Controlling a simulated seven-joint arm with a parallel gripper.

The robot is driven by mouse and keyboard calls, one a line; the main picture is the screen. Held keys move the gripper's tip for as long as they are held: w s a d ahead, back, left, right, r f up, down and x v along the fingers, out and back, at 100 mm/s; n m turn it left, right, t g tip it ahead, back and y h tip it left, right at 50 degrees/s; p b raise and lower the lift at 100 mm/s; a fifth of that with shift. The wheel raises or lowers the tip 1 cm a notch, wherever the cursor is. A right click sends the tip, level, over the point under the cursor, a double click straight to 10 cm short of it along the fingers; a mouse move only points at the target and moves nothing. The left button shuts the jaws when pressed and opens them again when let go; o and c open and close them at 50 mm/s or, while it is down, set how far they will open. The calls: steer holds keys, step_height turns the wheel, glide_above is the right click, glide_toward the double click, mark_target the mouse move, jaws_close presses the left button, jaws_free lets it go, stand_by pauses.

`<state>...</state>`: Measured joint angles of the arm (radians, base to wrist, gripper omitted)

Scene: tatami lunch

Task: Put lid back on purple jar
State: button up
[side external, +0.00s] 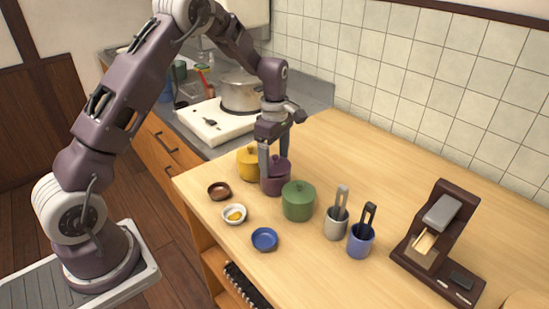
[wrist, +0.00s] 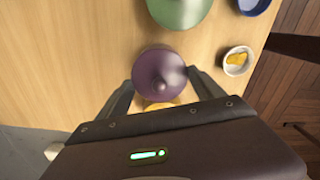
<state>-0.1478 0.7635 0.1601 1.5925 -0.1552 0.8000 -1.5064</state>
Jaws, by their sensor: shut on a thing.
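The purple jar (side external: 275,187) stands on the wooden counter between the yellow and green jars. Its purple round lid (side external: 279,163) with a knob is at the jar's mouth, and it also shows from above in the wrist view (wrist: 152,72). My gripper (side external: 275,160) points down over the jar, with one finger on each side of the lid, shut on it. In the wrist view the fingers (wrist: 164,86) flank the lid. The lid hides the jar's opening, and I cannot tell whether it is fully seated.
The yellow jar (side external: 248,163) and green jar (side external: 298,203) stand close on either side. Small brown (side external: 219,191), white (side external: 234,214) and blue (side external: 264,239) bowls lie in front. Grey (side external: 336,226) and blue (side external: 360,242) cups with utensils stand right. The counter behind is clear.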

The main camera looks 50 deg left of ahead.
steer(key=shift+f, duration=0.2)
stand_by(0.6)
steer(key=o, duration=1.4)
steer(key=shift+r, duration=3.55)
jaws_close()
